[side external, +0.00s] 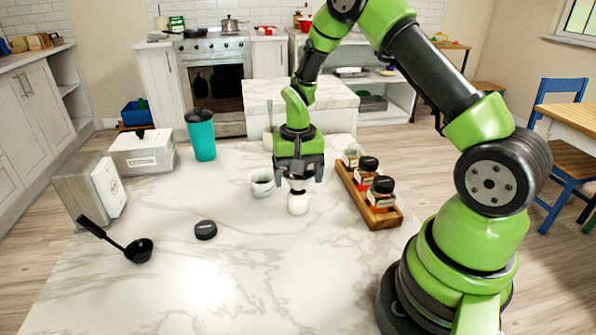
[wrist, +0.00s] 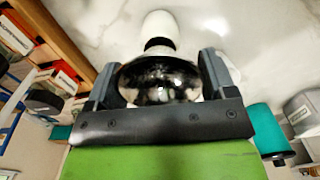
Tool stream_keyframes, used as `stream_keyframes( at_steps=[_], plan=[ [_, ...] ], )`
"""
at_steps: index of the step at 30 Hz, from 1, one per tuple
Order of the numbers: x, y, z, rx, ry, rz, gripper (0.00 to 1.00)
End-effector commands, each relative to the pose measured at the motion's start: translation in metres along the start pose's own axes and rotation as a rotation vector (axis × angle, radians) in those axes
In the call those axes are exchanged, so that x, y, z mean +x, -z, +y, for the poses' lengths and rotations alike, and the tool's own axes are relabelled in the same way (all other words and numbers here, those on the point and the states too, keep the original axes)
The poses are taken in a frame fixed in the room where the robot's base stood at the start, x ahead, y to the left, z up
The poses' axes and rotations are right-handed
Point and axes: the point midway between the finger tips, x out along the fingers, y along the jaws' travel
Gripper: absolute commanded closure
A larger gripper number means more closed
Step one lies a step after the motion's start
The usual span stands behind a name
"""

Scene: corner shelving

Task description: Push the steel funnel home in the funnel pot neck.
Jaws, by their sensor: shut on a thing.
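My gripper (side external: 298,176) points down over the marble counter, its jaws shut on the shiny steel funnel (wrist: 160,82). In the wrist view my gripper (wrist: 160,68) has one finger on each side of the funnel's wide bowl. The white funnel pot (side external: 298,204) stands on the counter directly below; it also shows in the wrist view (wrist: 158,27). A dark band shows between the bowl and the white pot. The funnel's lower end is hidden, so I cannot tell how deep it sits in the neck.
A white mug (side external: 262,183) stands close left of the pot. A wooden rack (side external: 386,222) with several spice jars is close right. A black lid (side external: 206,230), a black ladle (side external: 138,250) and a teal tumbler (side external: 201,136) are farther left. The front counter is clear.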

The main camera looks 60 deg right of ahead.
Motion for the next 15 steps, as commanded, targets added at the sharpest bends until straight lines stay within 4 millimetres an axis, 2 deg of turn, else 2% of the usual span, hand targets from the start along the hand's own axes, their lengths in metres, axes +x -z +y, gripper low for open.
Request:
stream_keyframes(
  at_steps=[15],
  plan=[
    [0.013, 0.0, 0.0, 0.0, 0.0, 0.0, 0.61]
  ],
)
